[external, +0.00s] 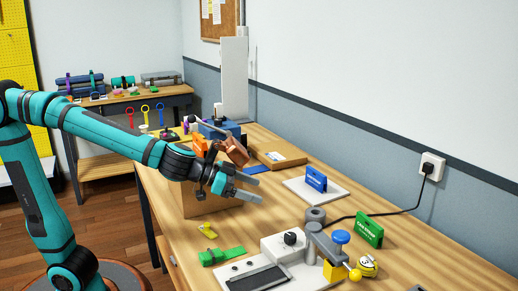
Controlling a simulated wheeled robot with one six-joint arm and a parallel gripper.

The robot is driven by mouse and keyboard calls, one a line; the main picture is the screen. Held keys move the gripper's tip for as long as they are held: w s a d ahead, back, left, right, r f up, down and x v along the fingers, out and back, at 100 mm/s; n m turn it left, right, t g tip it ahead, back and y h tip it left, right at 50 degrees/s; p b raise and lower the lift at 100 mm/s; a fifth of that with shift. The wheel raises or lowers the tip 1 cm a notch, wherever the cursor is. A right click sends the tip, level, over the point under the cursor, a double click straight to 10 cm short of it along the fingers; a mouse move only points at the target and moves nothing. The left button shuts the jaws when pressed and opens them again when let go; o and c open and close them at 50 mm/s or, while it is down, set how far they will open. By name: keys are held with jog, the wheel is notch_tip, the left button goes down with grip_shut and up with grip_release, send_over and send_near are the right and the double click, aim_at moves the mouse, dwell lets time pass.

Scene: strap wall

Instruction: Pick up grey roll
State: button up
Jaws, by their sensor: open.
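A grey roll (315,214) stands on the wooden workbench (440,255), close behind a white and grey device (287,246). Its lower part is partly hidden by the device's grey arm. My gripper (256,182) is open, with its two grey fingers apart and pointing right. It hangs above the bench to the upper left of the roll, apart from it. Nothing shows between its fingers.
A blue card stands on a white plate (316,193). A green block (369,230) and a yellow round item (367,266) are on the right. A green strap (222,255) lies left of the device. A cardboard box (205,203) is under my gripper. A black cable crosses to the wall socket (432,166).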

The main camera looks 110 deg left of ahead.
jog(key=w+a+f, duration=0.1)
jog(key=f, duration=0.1)
send_near(315, 212)
jog(key=shift+w+f+g, duration=0.15)
jog(key=shift+w+f, duration=0.05)
jog(key=shift+w, duration=0.5)
jog(key=shift+w+f+g, duration=0.15)
jog(key=shift+w+f, duration=0.1)
jog(key=shift+w, duration=0.45)
jog(key=shift+a+x, duration=0.15)
jog(key=shift+x, duration=1.15)
jog(key=shift+a+x, duration=0.2)
jog(key=shift+x, duration=1.05)
jog(key=shift+s, duration=0.1)
jog(key=shift+c, duration=0.5)
jog(key=c, duration=1)
